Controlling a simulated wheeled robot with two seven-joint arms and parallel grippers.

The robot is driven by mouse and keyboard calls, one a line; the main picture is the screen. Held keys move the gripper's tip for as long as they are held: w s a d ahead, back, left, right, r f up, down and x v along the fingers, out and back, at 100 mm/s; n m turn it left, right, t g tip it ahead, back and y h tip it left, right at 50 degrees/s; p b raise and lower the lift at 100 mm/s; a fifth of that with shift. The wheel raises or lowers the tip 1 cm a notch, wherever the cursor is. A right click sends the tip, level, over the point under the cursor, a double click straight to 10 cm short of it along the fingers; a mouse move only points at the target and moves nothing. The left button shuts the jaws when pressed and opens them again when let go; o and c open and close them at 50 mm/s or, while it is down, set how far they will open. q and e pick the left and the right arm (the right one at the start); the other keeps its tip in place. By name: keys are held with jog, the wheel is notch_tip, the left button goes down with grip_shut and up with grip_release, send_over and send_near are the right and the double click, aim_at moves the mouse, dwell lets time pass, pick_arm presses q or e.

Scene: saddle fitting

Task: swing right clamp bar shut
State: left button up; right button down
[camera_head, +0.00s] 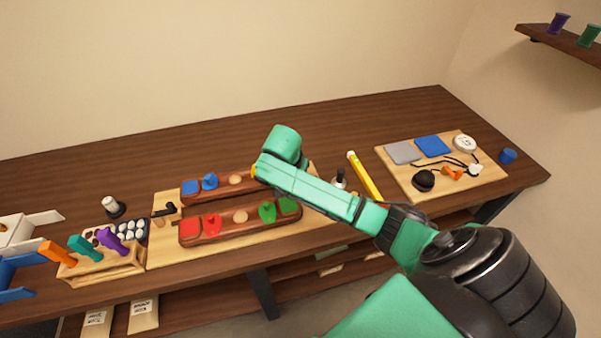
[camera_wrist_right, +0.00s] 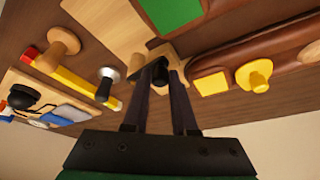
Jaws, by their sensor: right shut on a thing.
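My right gripper (camera_wrist_right: 158,76) is shut on a small black part, which I take to be the right clamp bar (camera_wrist_right: 159,66), at the pale wooden board's edge (camera_wrist_right: 118,28). In the head view my right arm covers this gripper and the board's right end. How far the bar is turned cannot be told. The black left clamp bar (camera_head: 166,209) lies at the board's left end. Two brown padded strips lie on the board: the rear one (camera_head: 222,188) with blue pieces, the front one (camera_head: 240,229) with red and green pieces. My left gripper is not in view.
A pale board (camera_head: 400,168) with pads and cords is at right. A rack of colored handles (camera_head: 100,262) stands at left. The table's back is clear.

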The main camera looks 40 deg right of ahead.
jog(key=shift+w+d+m+g+p, duration=0.1)
jog(key=shift+w+m+g+p, duration=0.3)
jog(key=shift+m, duration=0.5)
jog(key=shift+r, duration=0.1)
jog(key=c, duration=0.7)
grip_release()
jog(key=shift+w, duration=0.1)
